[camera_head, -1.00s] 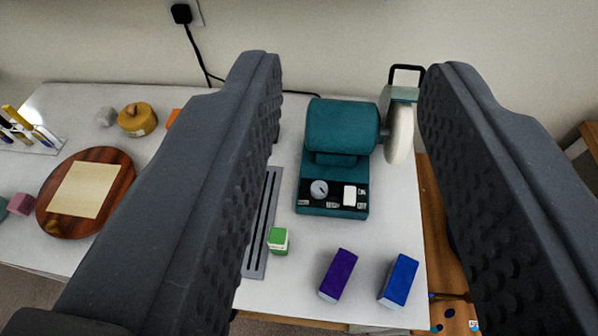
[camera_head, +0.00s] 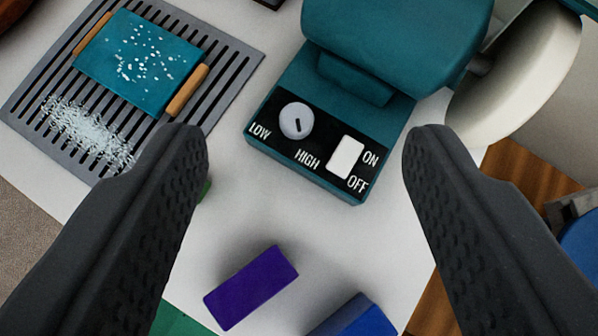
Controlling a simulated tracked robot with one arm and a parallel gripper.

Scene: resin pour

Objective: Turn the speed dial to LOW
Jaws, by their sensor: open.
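The speed dial (camera_head: 296,121) is a round light grey knob on the black panel (camera_head: 277,112) of a teal machine (camera_head: 385,35). Its short dark mark points down in the picture, roughly towards the HIGH label (camera_head: 307,160); the LOW label (camera_head: 260,131) is at its lower left. A white ON/OFF switch (camera_head: 345,157) sits right of the dial. My gripper (camera_head: 307,138) is open and empty. Its fingers lie on either side of the panel in the picture, with the dial between them and apart from both.
A pale wheel (camera_head: 515,75) is at the machine's right. A slotted grey rack (camera_head: 232,55) holds a teal tray with wooden handles (camera_head: 140,62) at left. A purple block (camera_head: 250,287) and a blue block (camera_head: 355,318) lie in front. A green thing is partly hidden behind the left finger.

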